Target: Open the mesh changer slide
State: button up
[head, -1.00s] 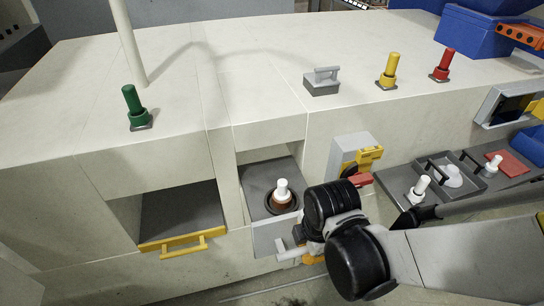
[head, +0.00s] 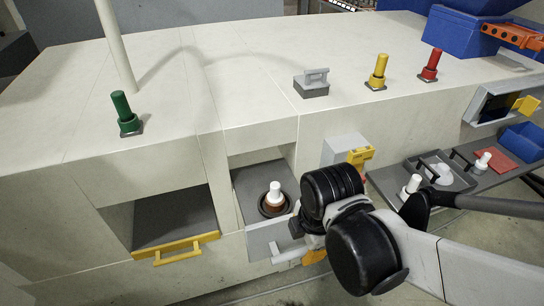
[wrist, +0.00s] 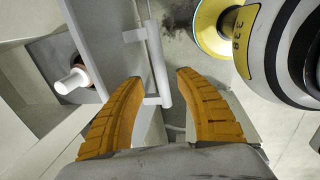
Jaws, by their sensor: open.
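A slide with a pale grey front panel (head: 262,241) and a grey bar handle (head: 287,255) sits in the right opening of the cream block; it seems to be the mesh changer slide. A white knob (head: 275,190) on a dark round base stands inside this opening. My gripper (wrist: 160,76) is open, with one orange finger on each side of the handle bar (wrist: 156,62) in the wrist view. I see no clear contact with the bar. In the head view my wrist hides part of the gripper and handle.
A yellow-handled drawer (head: 176,247) is at the left. A grey tray (head: 460,181) is farther right. Green (head: 125,112), yellow (head: 378,72) and red (head: 430,65) knobs stand on the top.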

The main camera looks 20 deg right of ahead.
notch_tip(320, 180, up, 7)
jog(key=s, duration=0.1)
jog(key=shift+s, duration=0.25)
dwell(0.5)
jog(key=w+r+m+t, duration=0.3)
jog(key=w+m+t, duration=0.2)
jog(key=m, duration=1.3)
jog(key=shift+w+d+r+b, duration=0.15)
jog(key=shift+w+d+b, duration=0.15)
jog(key=shift+w, duration=0.5)
